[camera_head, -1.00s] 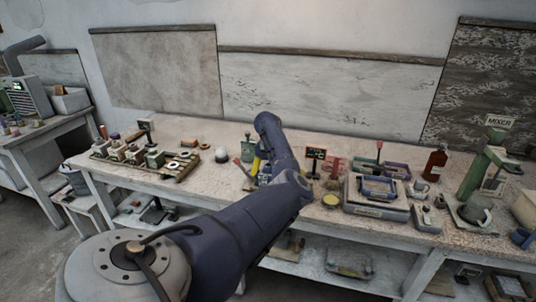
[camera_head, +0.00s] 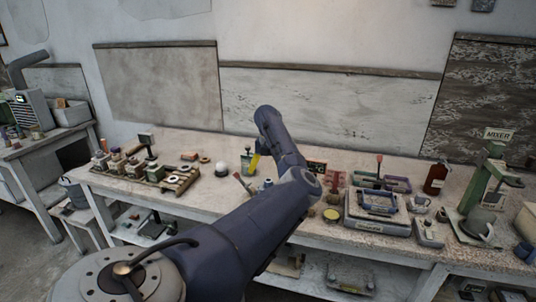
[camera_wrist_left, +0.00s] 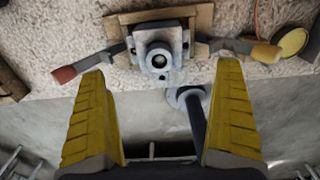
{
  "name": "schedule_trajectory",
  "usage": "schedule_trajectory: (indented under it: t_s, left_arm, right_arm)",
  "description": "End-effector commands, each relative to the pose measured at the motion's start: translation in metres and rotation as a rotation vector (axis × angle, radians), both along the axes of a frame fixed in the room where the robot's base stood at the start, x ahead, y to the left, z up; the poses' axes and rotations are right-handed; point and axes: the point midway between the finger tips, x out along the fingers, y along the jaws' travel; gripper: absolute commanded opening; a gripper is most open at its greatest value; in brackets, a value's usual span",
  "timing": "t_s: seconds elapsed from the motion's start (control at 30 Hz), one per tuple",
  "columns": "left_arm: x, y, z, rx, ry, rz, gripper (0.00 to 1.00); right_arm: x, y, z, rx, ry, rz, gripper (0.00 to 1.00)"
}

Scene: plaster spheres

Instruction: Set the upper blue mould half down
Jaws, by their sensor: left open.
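My left gripper (camera_wrist_left: 161,72) is open, with its two yellow fingers apart and nothing between the fingertips. In the head view its yellow finger (camera_head: 255,162) shows above the bench, partly hidden by my arm. In the wrist view a grey-blue block with a round hole (camera_wrist_left: 158,55), which looks like the mould, sits on a wooden board (camera_wrist_left: 190,14) beyond the fingertips. Clamps with a red handle (camera_wrist_left: 64,74) and a yellow handle (camera_wrist_left: 266,54) lie on either side of it. In the head view a small blue part shows beside my arm. My right gripper is not in view.
A white sphere (camera_head: 221,169) and a wooden rack (camera_head: 175,182) stand left of my arm. A yellow-topped round tin (camera_head: 332,214), blue-framed trays (camera_head: 380,208), a red bottle (camera_head: 435,178) and a green mixer (camera_head: 478,185) stand to the right. The bench edge is close to the mould.

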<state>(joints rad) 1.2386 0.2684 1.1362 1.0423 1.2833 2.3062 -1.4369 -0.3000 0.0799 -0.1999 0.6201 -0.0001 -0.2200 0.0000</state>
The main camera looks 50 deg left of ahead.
Motion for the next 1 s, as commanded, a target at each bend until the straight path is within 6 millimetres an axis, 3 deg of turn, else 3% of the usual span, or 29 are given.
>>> schedule_trajectory:
  t_s: [0.2,0.43,0.7,1.0]
  left_arm:
    - [0.001,0.000,0.044,-0.001,-0.004,0.001,1.00]
    - [0.001,0.000,0.074,-0.001,-0.003,0.000,1.00]
    - [0.000,0.000,0.089,0.000,0.000,0.000,1.00]
    - [0.000,0.000,0.090,0.000,0.000,0.000,1.00]
  right_arm:
    - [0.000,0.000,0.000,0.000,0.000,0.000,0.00]
    - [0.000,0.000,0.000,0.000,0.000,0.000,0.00]
    - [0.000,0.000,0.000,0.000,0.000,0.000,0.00]
    - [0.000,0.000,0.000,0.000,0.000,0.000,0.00]
